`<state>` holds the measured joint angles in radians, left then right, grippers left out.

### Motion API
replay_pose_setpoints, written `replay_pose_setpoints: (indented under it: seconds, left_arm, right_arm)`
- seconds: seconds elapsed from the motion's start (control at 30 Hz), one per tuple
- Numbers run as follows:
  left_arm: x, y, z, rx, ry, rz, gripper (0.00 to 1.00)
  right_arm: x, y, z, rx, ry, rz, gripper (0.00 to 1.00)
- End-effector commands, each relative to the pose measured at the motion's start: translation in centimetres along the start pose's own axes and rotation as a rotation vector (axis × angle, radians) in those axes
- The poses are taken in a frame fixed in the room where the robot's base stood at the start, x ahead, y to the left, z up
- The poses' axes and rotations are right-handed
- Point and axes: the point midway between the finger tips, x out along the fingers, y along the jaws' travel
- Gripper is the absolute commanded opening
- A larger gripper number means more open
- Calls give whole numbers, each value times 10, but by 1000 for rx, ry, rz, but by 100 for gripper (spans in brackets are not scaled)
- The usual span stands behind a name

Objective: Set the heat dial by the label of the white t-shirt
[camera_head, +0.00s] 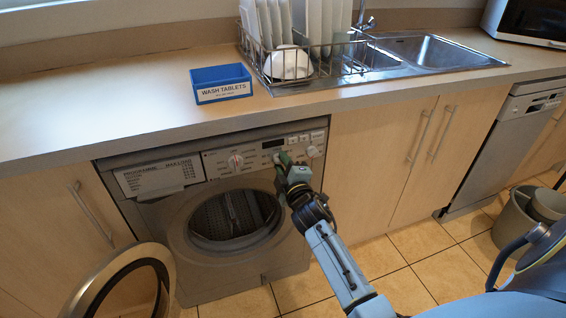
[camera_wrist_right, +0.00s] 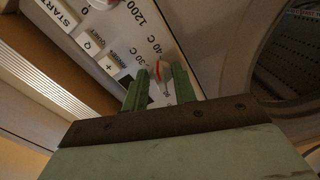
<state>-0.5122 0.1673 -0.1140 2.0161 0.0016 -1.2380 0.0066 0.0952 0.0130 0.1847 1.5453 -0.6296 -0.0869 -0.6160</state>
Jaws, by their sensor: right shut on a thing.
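The heat dial (camera_wrist_right: 157,70) is a small white knob with a red mark, in the right wrist view. Temperature markings such as 30 C and 40 C are printed around it. My right gripper (camera_wrist_right: 159,82) has its green fingers shut on the dial, one on each side. In the head view my right gripper (camera_head: 283,160) is at the control panel of the washing machine (camera_head: 210,285) and hides the heat dial. No white t-shirt or label of it can be made out. My left gripper is not in view.
The round door (camera_head: 77,300) stands open at the lower left; the drum (camera_head: 233,215) looks empty. A blue wash-tablets box (camera_head: 221,83) and a dish rack (camera_head: 300,62) stand on the counter above.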

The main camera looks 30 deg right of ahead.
Motion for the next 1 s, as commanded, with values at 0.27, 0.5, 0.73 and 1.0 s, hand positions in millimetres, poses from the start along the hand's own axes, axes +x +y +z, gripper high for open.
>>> replay_pose_setpoints:
  seconds: [0.27, 0.5, 0.73, 1.0]
  left_arm:
    - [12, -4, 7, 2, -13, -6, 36]
    - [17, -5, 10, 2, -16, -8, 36]
    - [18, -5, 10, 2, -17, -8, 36]
    - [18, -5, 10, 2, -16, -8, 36]
  right_arm:
    - [0, -1, -1, 140, 0, -2, 4]
    - [0, -2, 0, 188, 1, -2, 4]
    - [0, -2, 0, 195, 1, -2, 4]
    - [0, -2, 0, 193, 1, -2, 36]
